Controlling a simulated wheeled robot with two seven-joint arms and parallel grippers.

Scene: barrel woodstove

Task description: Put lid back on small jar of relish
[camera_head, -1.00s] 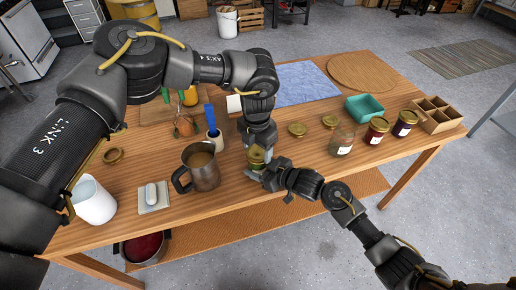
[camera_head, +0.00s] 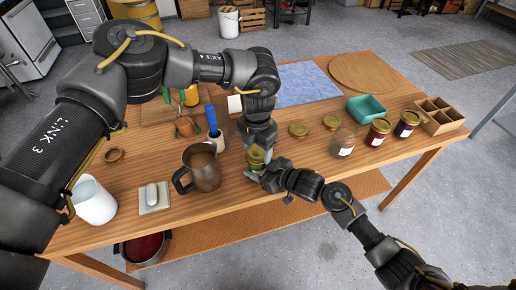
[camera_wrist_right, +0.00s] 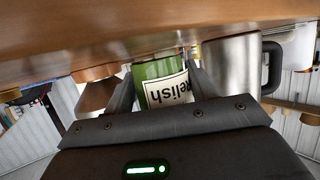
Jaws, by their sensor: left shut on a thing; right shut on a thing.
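The small relish jar (camera_wrist_right: 163,85), green with a white label reading "Relish", shows upside down in the right wrist view between the fingers of my right gripper (camera_wrist_right: 162,92), which is shut on it. In the head view the jar (camera_head: 256,167) stands near the table's front edge, mostly hidden by the grippers. My left gripper (camera_head: 257,149) points down from above and is shut on the gold lid (camera_head: 257,154), at the jar's top. Whether the lid touches the rim or sits level cannot be told.
A steel pitcher (camera_head: 204,170) stands close left of the jar. A cup with a blue-handled tool (camera_head: 215,138) is behind. Two loose gold lids (camera_head: 299,130) lie to the right, near an open glass jar (camera_head: 342,143) and two dark lidded jars (camera_head: 377,133).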

